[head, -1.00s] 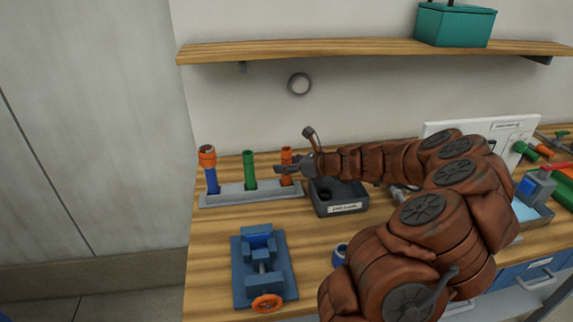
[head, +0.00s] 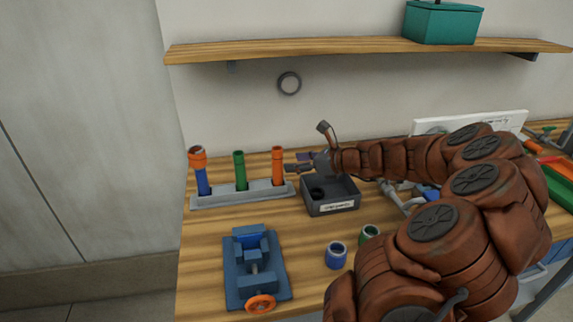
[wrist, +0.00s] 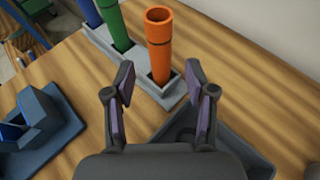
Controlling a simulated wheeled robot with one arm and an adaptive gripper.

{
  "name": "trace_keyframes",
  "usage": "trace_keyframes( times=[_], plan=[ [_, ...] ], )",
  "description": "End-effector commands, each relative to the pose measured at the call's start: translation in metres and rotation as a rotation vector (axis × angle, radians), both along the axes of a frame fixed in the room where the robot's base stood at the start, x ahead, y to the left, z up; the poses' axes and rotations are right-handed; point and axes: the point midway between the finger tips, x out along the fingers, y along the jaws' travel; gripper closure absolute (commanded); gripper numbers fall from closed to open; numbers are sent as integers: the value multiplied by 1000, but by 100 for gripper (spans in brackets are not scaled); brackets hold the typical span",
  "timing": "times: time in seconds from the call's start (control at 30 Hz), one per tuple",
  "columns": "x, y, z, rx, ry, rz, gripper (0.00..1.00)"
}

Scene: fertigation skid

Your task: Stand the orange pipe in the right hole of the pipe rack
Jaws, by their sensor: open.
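The orange pipe (head: 278,166) stands upright in the right hole of the grey pipe rack (head: 240,196). It also shows in the wrist view (wrist: 159,48), its foot inside the square hole at the rack's end. A green pipe (head: 240,170) stands in the middle hole. A blue pipe (head: 202,181) with an orange top stands in the left hole. My gripper (head: 290,169) is to the right of the orange pipe. In the wrist view my gripper (wrist: 163,85) has its fingers apart with nothing held, and the pipe stands beyond the fingertips, apart from them.
A dark labelled bin (head: 331,208) sits right of the rack, below my gripper. A blue vise (head: 256,268) stands in front of the rack. A blue ring (head: 336,255) and a green ring (head: 370,235) lie on the wooden bench. A shelf (head: 330,48) runs above.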

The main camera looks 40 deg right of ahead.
Motion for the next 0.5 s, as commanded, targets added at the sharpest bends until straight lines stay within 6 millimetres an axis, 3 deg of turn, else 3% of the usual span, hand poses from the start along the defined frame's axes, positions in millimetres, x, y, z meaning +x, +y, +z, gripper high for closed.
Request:
trace_keyframes(
  times=[0.2, 0.5],
  plan=[
    [-26, -10, 10, -2, 0, -2, 45],
    [-41, -14, 17, 2, 1, 1, 45]
  ],
)
